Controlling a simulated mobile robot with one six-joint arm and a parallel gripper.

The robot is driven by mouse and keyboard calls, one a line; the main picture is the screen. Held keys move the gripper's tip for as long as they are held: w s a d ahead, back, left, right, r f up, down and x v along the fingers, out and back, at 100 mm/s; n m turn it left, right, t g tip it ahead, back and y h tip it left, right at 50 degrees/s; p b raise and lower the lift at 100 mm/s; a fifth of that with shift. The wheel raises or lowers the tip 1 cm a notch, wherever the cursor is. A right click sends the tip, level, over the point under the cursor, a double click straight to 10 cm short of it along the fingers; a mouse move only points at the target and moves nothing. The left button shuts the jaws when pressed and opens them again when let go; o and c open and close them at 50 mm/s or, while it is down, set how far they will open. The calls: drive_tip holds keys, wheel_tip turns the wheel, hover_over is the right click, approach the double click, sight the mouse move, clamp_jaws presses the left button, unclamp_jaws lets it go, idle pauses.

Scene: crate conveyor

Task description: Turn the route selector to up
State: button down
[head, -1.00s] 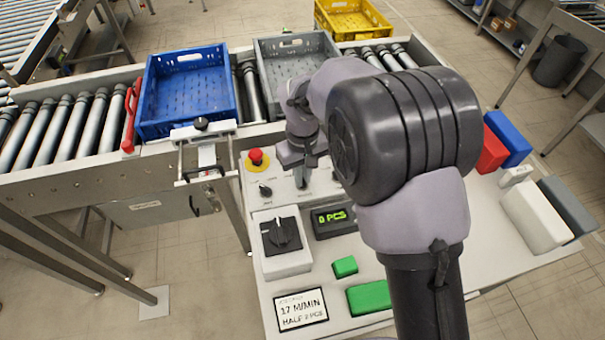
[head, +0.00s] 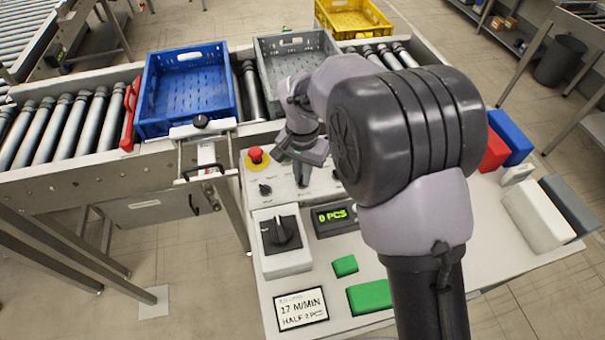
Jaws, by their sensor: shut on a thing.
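My gripper (head: 302,182) points down at the top control panel (head: 250,212), right of a small black knob (head: 265,190). It is shut on a small control there, which I take to be the route selector. The fingers and wrist hide most of this control, so its pointing direction cannot be read. The panel's printed labels are too small to read.
A red emergency button (head: 256,155) stands left of my gripper. A large black rotary switch (head: 281,233) and a green counter display (head: 333,217) lie nearer. Blue (head: 186,125) and grey (head: 268,42) crates sit on the conveyor behind. Green blocks (head: 369,298) lie in front.

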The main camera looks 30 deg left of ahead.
drive_tip(key=shift+m, duration=0.6)
drive_tip(key=c, duration=1.5)
unclamp_jaws()
wheel_tip(320, 180, up, 18)
drive_tip(key=p, duration=0.5)
drive_tip(key=shift+f, duration=0.25)
